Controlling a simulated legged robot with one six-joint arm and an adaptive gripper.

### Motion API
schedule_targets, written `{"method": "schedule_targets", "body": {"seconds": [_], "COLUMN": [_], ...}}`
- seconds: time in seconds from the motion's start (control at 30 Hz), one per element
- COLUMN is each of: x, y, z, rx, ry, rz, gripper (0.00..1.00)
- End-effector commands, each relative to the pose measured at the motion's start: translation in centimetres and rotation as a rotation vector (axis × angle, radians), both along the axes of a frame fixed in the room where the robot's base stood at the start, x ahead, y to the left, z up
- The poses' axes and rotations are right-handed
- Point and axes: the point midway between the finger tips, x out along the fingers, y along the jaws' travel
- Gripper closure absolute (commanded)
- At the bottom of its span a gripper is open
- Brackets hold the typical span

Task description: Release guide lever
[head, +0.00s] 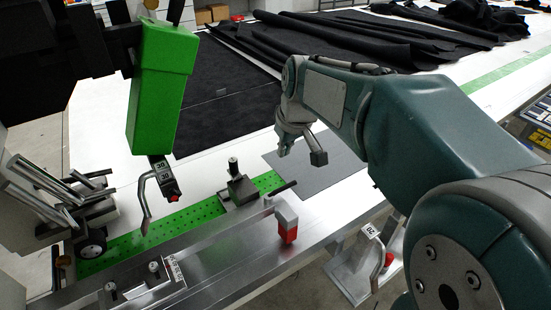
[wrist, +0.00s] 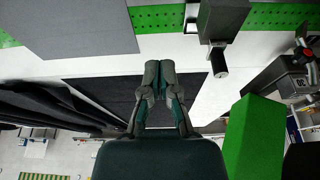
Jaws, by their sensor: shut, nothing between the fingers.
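Two bent grey levers show in the head view, and I cannot tell which is the guide lever. One lever (head: 145,203), by black "30" labels and a red tip, hangs below the green block on the left. The other lever (head: 378,262), with a "20" label and a red part, is at the lower right. My gripper (head: 284,147) is above the table, between the two and apart from both. In the wrist view my gripper (wrist: 158,75) has its fingers together with nothing between them. The "30" labelled part (wrist: 300,81) shows at the right edge there.
A green block (head: 160,95) hangs at the left. A dark block with a knob (head: 238,188) stands on the perforated green strip (head: 190,218).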

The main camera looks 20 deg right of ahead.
Motion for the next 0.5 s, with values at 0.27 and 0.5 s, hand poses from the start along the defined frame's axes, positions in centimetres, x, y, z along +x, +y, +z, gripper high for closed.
{"method": "schedule_targets", "body": {"seconds": [0.27,0.5], "x": [0.51,0.68], "y": [0.08,0.14], "z": [-0.12,-0.83], "rx": [-0.001,0.000], "ry": [0.003,0.005], "rz": [0.009,0.008], "gripper": [1.00,1.00]}}
